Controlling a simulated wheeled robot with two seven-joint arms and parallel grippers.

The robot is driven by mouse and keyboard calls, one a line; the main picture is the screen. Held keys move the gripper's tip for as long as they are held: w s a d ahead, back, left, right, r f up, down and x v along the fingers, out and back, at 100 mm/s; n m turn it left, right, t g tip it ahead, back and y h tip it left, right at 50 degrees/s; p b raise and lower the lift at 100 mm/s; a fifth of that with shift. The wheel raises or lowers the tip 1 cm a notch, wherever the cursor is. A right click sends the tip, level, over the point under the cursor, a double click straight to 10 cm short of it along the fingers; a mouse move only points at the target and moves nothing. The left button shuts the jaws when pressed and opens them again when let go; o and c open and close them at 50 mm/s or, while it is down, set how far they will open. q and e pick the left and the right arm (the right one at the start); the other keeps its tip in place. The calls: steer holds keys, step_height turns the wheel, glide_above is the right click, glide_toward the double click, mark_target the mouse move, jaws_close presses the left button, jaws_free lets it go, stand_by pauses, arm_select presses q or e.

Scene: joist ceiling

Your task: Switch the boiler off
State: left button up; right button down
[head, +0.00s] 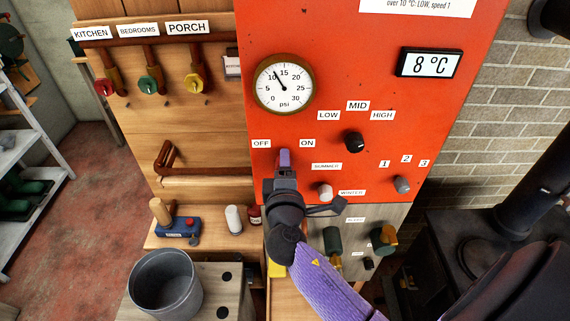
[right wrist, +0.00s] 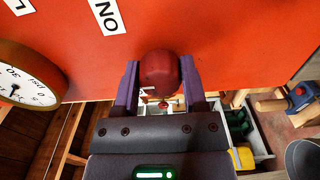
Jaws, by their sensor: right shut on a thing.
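The boiler's red front panel (head: 330,60) stands upright in the head view, with an OFF label (head: 261,143) and an ON label (head: 307,143) low on its left side. My right gripper (head: 285,158) is at the panel between and just below these labels and hides the switch there. In the right wrist view my right gripper (right wrist: 160,88) is shut on a rounded dark red switch knob (right wrist: 160,68), with a purple finger on each side. The ON label also shows there (right wrist: 108,15). I cannot tell which way the switch is set. My left gripper is not in view.
A pressure gauge (head: 284,84) is above the gripper. A black knob (head: 353,142), a white knob (head: 325,191) and a grey knob (head: 402,184) sit to its right. A grey bucket (head: 165,285) and a blue box (head: 177,227) are at lower left.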

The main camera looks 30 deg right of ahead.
stand_by(0.4)
steer(key=shift+c, duration=0.7)
jaws_free()
steer(key=b+v, duration=0.1)
steer(key=v, duration=0.9)
steer(key=shift+b, duration=0.35)
